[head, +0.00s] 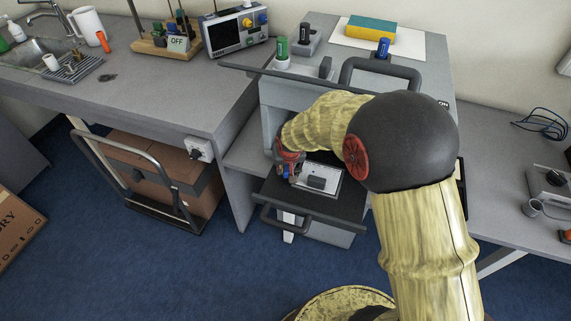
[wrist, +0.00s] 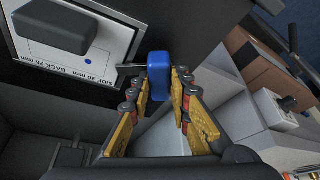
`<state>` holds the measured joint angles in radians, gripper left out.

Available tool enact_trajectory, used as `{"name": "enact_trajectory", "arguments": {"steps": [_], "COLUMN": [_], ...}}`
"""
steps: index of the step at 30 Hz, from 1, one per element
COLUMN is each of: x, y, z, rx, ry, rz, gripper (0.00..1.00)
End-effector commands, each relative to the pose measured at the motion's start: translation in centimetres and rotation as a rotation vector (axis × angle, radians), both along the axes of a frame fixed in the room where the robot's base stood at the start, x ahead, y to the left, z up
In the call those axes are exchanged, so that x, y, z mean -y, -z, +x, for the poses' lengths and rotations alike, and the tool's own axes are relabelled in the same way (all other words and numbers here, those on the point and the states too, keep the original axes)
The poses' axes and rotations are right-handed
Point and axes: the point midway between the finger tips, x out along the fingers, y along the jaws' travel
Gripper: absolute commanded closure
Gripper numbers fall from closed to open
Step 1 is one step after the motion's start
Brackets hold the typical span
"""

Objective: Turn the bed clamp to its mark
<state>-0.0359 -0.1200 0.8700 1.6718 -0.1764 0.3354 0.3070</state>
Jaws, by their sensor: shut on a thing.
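The bed clamp shows its blue knob (wrist: 158,66) in the middle of the wrist view, with a short dark bar running left from it toward the labelled plate. My gripper (wrist: 160,80) has its yellow fingers on either side of the knob and is shut on it. In the head view my gripper (head: 289,158) reaches down to the left edge of the black bed (head: 330,205); a little blue shows below it. A white plate (head: 331,171) with a dark block lies on the bed; its label reads "SIDE 20 mm" and "BACK 25 mm". I cannot make out the clamp's mark.
A raised black handle (head: 390,66) and a grey machine body stand behind my arm. A front handle (head: 285,222) sticks out below the bed. A bench with a sink is at left, above a cart with a cardboard box (head: 150,172).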

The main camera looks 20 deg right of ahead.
Motion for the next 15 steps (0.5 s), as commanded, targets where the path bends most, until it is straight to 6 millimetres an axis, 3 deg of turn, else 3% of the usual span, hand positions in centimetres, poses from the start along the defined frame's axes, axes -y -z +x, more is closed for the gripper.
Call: {"name": "enact_trajectory", "arguments": {"steps": [15], "x": [0.31], "y": [0.29], "z": [0.08], "rx": [0.003], "ry": [-0.303], "rz": [0.003], "gripper": [1.0]}}
